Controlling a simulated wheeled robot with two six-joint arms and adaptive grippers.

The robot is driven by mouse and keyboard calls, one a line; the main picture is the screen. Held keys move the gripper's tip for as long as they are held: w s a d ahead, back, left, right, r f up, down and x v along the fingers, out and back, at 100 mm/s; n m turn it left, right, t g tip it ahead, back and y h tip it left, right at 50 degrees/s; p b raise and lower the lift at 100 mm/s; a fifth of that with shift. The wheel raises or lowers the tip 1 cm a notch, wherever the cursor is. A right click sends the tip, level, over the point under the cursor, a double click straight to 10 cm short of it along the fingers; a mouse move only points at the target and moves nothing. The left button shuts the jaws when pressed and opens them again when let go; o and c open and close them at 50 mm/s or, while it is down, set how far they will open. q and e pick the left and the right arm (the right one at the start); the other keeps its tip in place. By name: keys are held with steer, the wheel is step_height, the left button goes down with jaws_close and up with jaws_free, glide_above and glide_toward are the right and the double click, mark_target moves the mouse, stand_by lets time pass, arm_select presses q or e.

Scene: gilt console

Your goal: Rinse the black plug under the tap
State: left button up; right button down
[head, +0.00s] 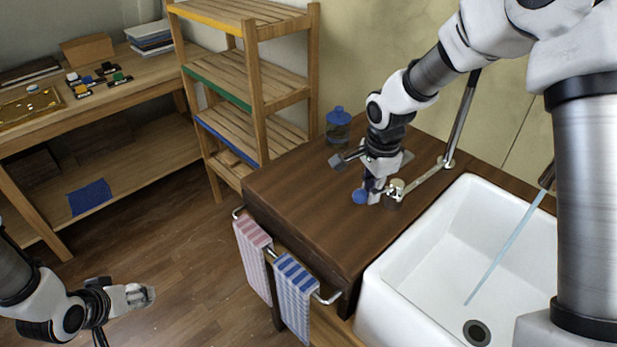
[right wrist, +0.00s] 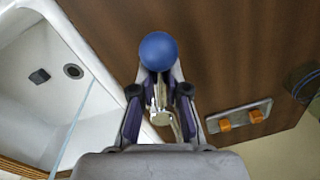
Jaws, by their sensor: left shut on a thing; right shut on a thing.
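My right gripper (head: 368,192) is over the wooden counter by the sink, shut on a blue ball knob (head: 360,197). In the right wrist view the knob (right wrist: 158,50) sits between the fingertips, with shiny metal tap parts behind it. A thin water stream (head: 505,247) falls from the tap spout (head: 547,177) into the white sink, near the drain (head: 477,333). A small dark rectangular thing (right wrist: 39,76) shows in the sink near the drain (right wrist: 73,71); I cannot tell whether it is the black plug. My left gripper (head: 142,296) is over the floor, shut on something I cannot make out.
The sink (head: 400,262) is partly hidden by my right arm. Towels (head: 295,290) hang in front. A shelf (head: 250,85) and workbench (head: 140,75) stand left. Open floor lies between.

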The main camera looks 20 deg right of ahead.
steer(key=c, duration=1.2)
jaws_free()
steer(key=shift+s+a+f, duration=0.1)
steer(key=shift+a, duration=0.1)
steer(key=shift+o, duration=0.2)
steer(key=shift+a+r, duration=0.2)
steer(key=shift+a, duration=0.25)
steer(key=shift+d+r, duration=0.1)
steer(key=shift+d, duration=0.05)
step_height(320, 180, up, 12)
steer(key=shift+s, duration=0.25)
